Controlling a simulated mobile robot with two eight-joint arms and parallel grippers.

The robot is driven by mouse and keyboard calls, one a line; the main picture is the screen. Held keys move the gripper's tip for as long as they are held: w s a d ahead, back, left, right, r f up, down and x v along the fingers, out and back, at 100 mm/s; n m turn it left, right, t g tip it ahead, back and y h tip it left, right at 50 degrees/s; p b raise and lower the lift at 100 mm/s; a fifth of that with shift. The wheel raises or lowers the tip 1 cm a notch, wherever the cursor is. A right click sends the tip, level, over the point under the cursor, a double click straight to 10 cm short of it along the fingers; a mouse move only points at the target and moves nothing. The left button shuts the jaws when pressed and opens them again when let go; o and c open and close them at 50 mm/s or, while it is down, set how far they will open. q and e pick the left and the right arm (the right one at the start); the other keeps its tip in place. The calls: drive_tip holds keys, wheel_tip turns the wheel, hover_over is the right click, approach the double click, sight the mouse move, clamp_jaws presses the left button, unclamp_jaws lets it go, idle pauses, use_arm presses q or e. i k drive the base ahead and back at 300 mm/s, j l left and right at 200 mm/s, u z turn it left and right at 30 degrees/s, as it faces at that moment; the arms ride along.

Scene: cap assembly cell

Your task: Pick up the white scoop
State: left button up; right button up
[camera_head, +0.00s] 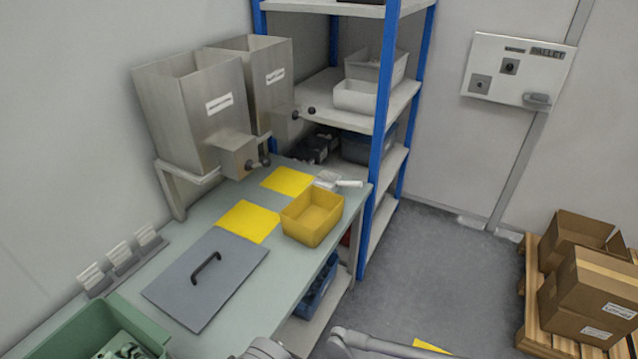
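The white scoop (328,180) lies on the green-grey workbench (222,210) near its far right corner, with its handle pointing right towards the shelf post. It is just behind a yellow bin (312,216) and right of a yellow mat. Nothing holds it. Two grey links of my arms show at the bottom edge of the picture, well in front of the scoop. Neither gripper shows in this view.
A grey lid (206,279) with a black handle and a green crate (92,325) lie nearer. A blue-post shelf (378,125) rises close beside the scoop. Boxes on a pallet (533,330) stand right; floor between is mostly clear.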

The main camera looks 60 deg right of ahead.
sight(332, 181)
drive_tip(key=z, duration=2.1)
